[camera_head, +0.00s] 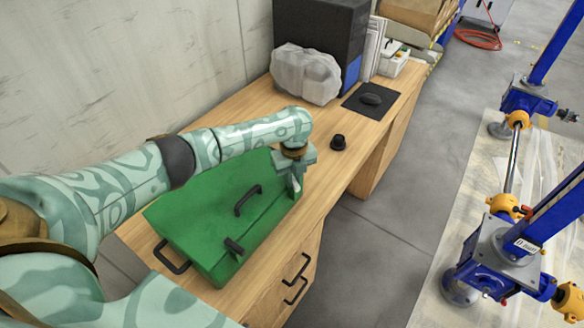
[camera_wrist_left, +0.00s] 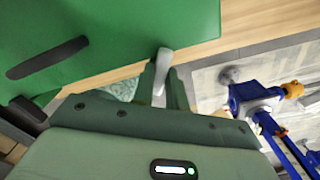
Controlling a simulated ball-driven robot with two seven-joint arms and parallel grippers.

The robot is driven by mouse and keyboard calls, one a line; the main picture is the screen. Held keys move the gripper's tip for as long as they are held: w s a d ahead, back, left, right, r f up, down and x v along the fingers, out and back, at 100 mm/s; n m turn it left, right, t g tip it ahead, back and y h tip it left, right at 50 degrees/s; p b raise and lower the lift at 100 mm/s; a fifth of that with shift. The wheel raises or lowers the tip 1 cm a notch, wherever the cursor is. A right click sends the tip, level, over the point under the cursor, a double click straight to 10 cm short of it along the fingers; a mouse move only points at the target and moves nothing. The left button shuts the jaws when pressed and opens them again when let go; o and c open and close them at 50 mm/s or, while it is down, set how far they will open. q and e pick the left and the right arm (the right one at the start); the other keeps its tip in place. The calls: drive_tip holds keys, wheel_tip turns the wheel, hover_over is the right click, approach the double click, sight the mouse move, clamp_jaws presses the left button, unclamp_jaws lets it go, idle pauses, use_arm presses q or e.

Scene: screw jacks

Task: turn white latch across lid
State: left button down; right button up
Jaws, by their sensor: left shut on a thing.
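The green case (camera_head: 205,215) lies on the wooden desk with its lid down. A black handle (camera_head: 248,200) is on the lid, and it also shows in the wrist view (camera_wrist_left: 47,58). The white latch (camera_wrist_left: 163,66) is at the edge of the case, with its upper end against the green lid's edge in the wrist view. My left gripper (camera_head: 296,181) points down at the case's far right corner. Its fingers (camera_wrist_left: 162,92) are shut on the white latch. In the head view the gripper mostly hides the latch. My right gripper is not in view.
A small black knob-like object (camera_head: 338,142) stands on the desk beyond the gripper. A plastic-wrapped bundle (camera_head: 305,73) and a mouse on a pad (camera_head: 370,99) are further back. Blue screw jacks (camera_head: 490,250) stand right.

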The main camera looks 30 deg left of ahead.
sight(294, 180)
use_arm(q)
drive_tip(key=n+p, duration=0.2)
drive_tip(key=shift+r+n, duration=0.25)
drive_tip(key=shift+n, duration=0.15)
drive_tip(key=shift+f+n+p, duration=0.15)
drive_tip(key=shift+n+p, duration=0.9)
drive_tip(key=shift+n, duration=0.45)
drive_tip(key=c, duration=1.4)
unclamp_jaws()
wheel_tip(294, 180, up, 16)
drive_tip(key=p, duration=0.7)
